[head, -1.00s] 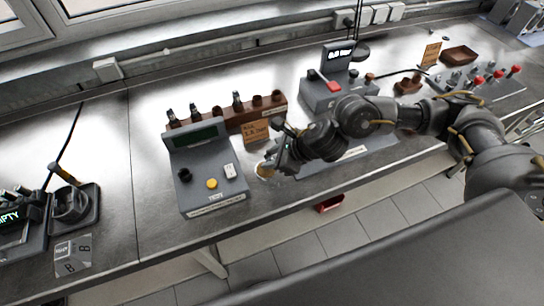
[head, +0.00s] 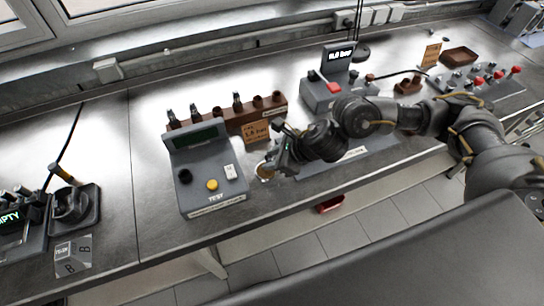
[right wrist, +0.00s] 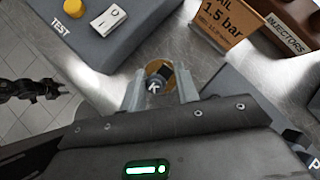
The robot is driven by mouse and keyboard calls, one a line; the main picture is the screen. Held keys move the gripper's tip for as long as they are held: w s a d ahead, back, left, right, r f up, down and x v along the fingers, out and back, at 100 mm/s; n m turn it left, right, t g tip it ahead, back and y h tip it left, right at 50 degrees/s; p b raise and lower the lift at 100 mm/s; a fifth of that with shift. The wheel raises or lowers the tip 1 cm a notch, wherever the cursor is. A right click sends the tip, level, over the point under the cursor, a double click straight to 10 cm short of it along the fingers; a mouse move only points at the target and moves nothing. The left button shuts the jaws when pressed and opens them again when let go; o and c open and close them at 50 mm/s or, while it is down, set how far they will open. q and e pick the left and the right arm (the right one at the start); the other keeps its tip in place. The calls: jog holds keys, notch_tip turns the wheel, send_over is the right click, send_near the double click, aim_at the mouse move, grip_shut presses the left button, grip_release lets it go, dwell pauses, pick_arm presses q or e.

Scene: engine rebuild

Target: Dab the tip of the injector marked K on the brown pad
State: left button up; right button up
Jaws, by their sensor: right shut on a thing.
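My right gripper (head: 270,164) is shut on the injector marked K. In the right wrist view the gripper (right wrist: 160,90) has one finger on each side of the injector, and its dark top with the white K (right wrist: 153,87) faces the camera. The round brown pad (right wrist: 168,70) shows as a tan rim around and behind the injector. In the head view the pad (head: 263,174) lies right of the test unit, by the fingertips. The injector's tip is hidden, so I cannot tell whether it touches the pad. A dark arm part at the wrist view's left edge may be my left gripper (right wrist: 28,88).
The grey test unit (head: 207,178) stands close left of the gripper. Behind are the brown injector rack (head: 235,119) with several injectors and an orange 1.5 bar card (head: 255,132). A grey unit with a red switch (head: 340,92) stands farther back. The bench's front edge is near.

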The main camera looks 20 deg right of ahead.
aim_at(272, 157)
jog(key=shift+r+p, duration=2.5)
jog(key=shift+r, duration=0.95)
jog(key=shift+f, duration=0.1)
jog(key=s+d+n+b, duration=0.1)
jog(key=d+b, duration=0.7)
jog(key=b, duration=0.2)
jog(key=shift+s+d+f+n+g+y, duration=0.15)
jog(key=shift+s+f+n+g+y, duration=0.15)
jog(key=shift+f+y, duration=0.1)
